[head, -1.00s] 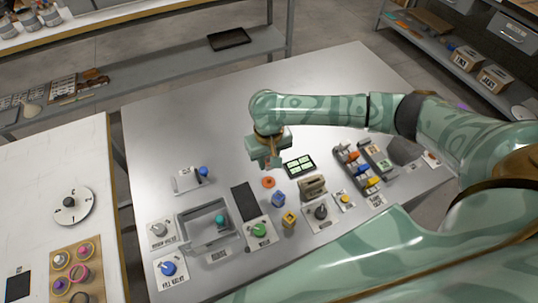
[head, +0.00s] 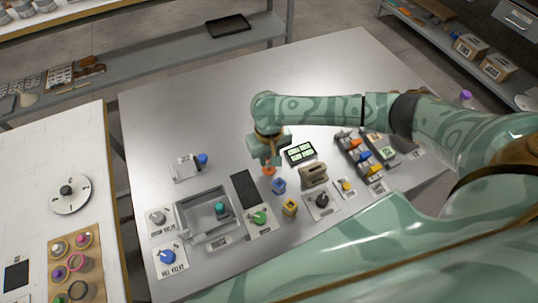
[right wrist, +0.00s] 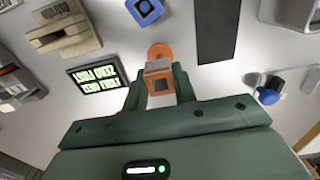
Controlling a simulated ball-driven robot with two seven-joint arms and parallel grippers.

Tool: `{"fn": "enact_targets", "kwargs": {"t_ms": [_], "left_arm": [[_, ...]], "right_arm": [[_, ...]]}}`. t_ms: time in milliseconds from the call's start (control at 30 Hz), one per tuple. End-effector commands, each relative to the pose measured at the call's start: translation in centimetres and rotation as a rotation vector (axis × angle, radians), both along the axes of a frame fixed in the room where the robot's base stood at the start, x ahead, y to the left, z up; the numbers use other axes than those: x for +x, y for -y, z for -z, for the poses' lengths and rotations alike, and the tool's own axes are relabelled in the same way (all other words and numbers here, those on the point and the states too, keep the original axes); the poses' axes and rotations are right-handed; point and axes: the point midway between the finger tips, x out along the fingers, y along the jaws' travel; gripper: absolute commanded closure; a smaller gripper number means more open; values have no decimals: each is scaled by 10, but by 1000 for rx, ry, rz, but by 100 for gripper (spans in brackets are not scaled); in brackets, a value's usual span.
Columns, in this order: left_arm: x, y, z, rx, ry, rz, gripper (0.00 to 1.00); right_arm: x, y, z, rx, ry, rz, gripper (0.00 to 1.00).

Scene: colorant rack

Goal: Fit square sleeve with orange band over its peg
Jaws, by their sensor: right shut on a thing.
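My right gripper (head: 268,160) is over the middle of the table, and it also shows in the right wrist view (right wrist: 160,92). It is shut on the square sleeve with the orange band (right wrist: 159,70), whose dark square opening faces the wrist camera. A round orange disc (right wrist: 160,50) lies on the table just beyond the sleeve in that view. The disc also shows in the head view (head: 268,171), partly below the gripper. Any peg on the disc is hidden, and I cannot tell whether the sleeve touches it. My left gripper is not in view.
A blue square piece (head: 279,186) and a yellow one (head: 289,207) stand near the disc. A lit display (head: 300,154), a beige device (head: 313,174), a dark mat (head: 245,188) and a grey open box (head: 178,222) surround the spot. The table's far part is clear.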

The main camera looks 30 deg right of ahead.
Motion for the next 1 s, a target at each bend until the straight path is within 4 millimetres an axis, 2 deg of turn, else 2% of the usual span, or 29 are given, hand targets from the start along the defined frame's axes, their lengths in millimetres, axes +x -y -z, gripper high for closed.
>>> {"fn": "enact_targets", "kwargs": {"t_ms": [1000], "left_arm": [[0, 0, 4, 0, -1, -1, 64]], "right_arm": [[0, 0, 23, 0, 0, 1, 94]]}}
